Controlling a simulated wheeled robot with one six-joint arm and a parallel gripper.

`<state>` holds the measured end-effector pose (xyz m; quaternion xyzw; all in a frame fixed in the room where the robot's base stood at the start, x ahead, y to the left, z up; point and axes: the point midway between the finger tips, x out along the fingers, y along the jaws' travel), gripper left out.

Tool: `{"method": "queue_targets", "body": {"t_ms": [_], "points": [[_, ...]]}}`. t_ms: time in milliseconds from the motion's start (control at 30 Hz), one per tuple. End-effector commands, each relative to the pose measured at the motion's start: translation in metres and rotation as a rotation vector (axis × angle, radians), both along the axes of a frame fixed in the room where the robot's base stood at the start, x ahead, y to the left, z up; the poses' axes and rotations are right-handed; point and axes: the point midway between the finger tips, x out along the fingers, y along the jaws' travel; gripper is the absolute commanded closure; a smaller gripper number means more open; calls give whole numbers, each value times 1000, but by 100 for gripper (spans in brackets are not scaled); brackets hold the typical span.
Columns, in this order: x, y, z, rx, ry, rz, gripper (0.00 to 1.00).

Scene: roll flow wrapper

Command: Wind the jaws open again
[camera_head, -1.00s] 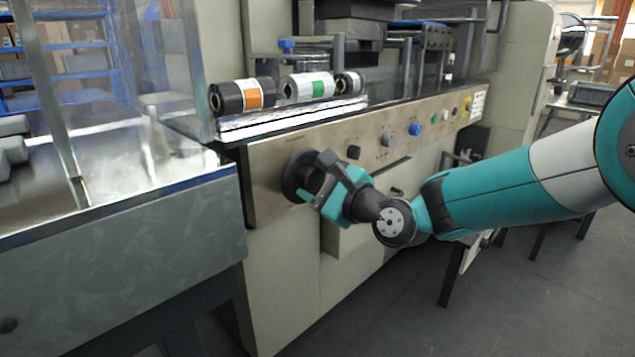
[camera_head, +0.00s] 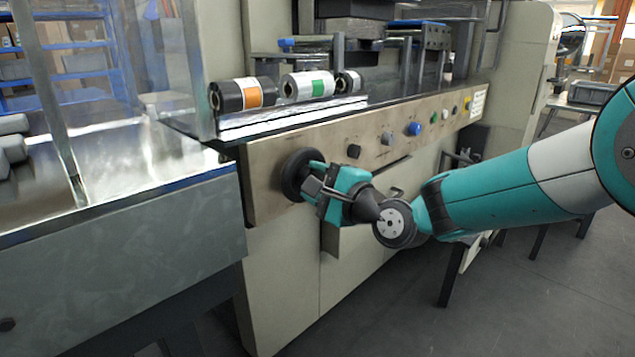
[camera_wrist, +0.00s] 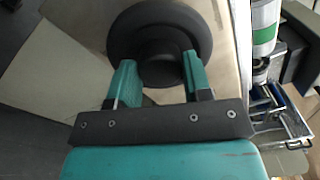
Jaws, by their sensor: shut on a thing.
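A round black handwheel (camera_head: 291,174) is on the left end of the machine's front panel. My gripper (camera_head: 312,178) reaches it from the right and is shut on its hub. In the wrist view the wheel (camera_wrist: 205,45) fills the top middle. The two teal fingers of my gripper (camera_wrist: 157,65) lie on either side of the wheel's round black hub. A bar with a blue end (camera_head: 284,43) stands above the deck, behind the film rolls. I cannot make out the jaws themselves for certain.
Film rolls with orange (camera_head: 253,92) and green (camera_head: 318,84) labels lie on the deck above the wheel. Several knobs and buttons, one blue (camera_head: 415,129), line the panel (camera_head: 330,133) to the right.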

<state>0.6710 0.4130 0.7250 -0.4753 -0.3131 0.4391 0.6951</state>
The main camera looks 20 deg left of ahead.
Motion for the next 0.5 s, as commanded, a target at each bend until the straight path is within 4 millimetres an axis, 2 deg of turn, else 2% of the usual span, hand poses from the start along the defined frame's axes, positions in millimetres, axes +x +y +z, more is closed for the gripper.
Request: {"method": "queue_targets", "body": {"t_ms": [500], "points": [[0, 0, -4, -186, -452, 1, 78]]}}
